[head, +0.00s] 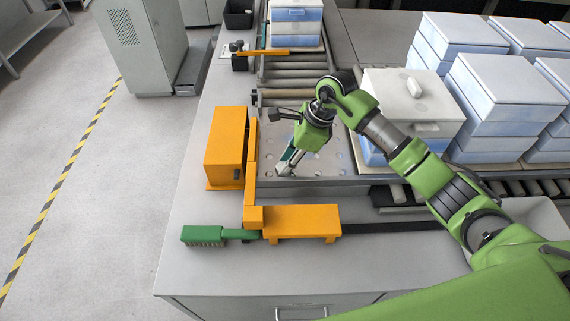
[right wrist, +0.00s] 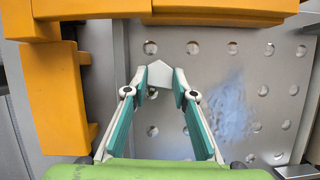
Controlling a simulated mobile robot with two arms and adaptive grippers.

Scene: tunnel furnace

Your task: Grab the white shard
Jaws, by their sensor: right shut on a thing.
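The white shard (right wrist: 160,76) shows in the right wrist view as a small pale piece with a pointed end. It sits between the two teal-padded fingertips of my right gripper (right wrist: 159,88), which is shut on it. In the head view my right gripper (head: 287,168) points down over the perforated metal plate (head: 325,160), close to its left front part. I cannot tell the shard apart from the fingers there. Whether the shard touches the plate is unclear. My left gripper is not in view.
An orange housing and bar (head: 226,145) stand left of the plate, with an orange block (head: 301,222) in front. A green brush (head: 203,236) lies beside it. A lidded box (head: 390,84) stands right behind my arm. A pale bluish patch (right wrist: 230,108) marks the plate.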

